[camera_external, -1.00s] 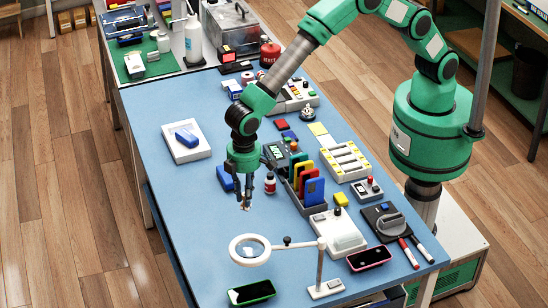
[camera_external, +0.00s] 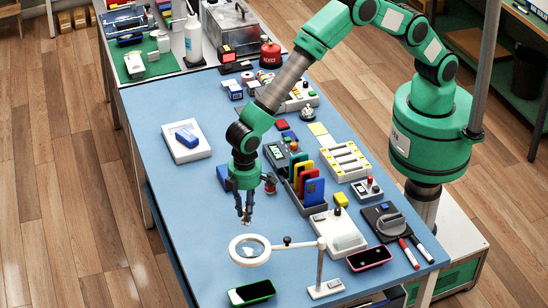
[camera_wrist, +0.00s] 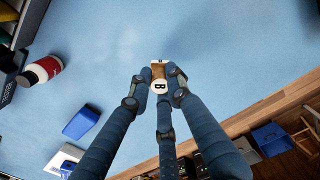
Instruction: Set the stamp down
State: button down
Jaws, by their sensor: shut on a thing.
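The stamp (camera_wrist: 160,84) is a small brown piece with a pale round end marked with a dark "B", seen in the wrist view. My gripper (camera_wrist: 160,74) has its fingers closed around it. In the external view my gripper (camera_external: 245,218) points down over the blue table, just behind the ring of the magnifier. The stamp is too small and too covered by the fingers to make out clearly there. Whether its lower end touches the table cannot be told.
A magnifier (camera_external: 231,249) on a stand and a green-edged phone (camera_external: 251,293) lie in front. The card rack (camera_external: 296,196) stands to the right. A red-and-white bottle (camera_wrist: 44,70) and a blue block (camera_wrist: 81,122) are nearby. The table (camera_external: 190,200) is bare to the left.

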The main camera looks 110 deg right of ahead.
jog(key=shift+f, duration=0.1)
jog(key=shift+f, duration=1.85)
jog(key=shift+f+b, duration=0.1)
jog(key=shift+b, duration=0.2)
jog(key=c, duration=1.6)
grip_release()
notch_tip(320, 180, up, 11)
jog(key=shift+f+p, duration=0.2)
jog(key=shift+p, duration=0.65)
jog(key=shift+r, duration=0.85)
jog(key=shift+r, duration=0.1)
